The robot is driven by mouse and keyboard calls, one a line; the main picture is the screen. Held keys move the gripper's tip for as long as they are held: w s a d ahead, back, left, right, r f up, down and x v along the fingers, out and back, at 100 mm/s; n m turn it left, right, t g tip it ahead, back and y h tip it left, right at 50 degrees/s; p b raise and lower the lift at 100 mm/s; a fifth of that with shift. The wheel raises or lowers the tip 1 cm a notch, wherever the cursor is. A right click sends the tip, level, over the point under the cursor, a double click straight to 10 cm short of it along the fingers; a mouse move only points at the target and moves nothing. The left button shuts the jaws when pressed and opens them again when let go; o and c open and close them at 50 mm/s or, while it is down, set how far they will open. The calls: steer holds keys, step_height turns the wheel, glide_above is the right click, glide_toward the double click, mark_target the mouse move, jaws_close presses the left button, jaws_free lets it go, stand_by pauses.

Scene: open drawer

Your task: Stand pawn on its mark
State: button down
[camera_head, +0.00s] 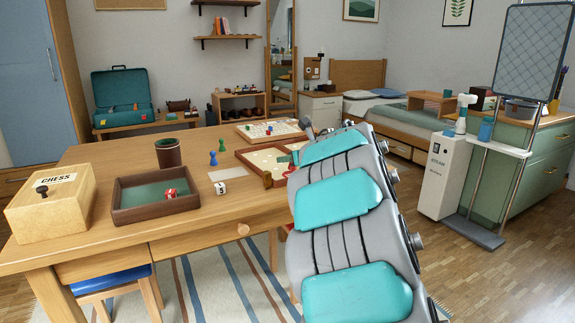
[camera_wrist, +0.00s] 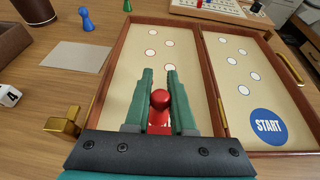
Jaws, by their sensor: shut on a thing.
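The red pawn (camera_wrist: 160,99) shows in the wrist view between the green fingers of my gripper (camera_wrist: 159,78), which is shut on it. Its round head is clear; its lower part is partly hidden by the fingers, and I cannot tell whether its base touches the board. The open folding game board (camera_wrist: 117,108) lies under and around the gripper, with several pale round marks (camera_wrist: 152,53) and a blue START disc (camera_wrist: 267,127). The board also shows in the head view (camera_head: 262,157), where my arm hides its right part and the pawn is not clearly visible.
Blue (camera_head: 213,158) and green (camera_head: 222,145) pawns, a white card (camera_wrist: 77,56), a die (camera_head: 220,188), a brown cup (camera_head: 168,153) and a dice tray (camera_head: 119,214) stand left of the board.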

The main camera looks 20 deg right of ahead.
steer(key=shift+f, duration=0.9)
steer(key=c, duration=0.8)
jaws_free()
steer(key=shift+o, duration=0.2)
steer(key=shift+r, duration=0.1)
steer(key=v, duration=1.2)
steer(key=shift+b, duration=0.4)
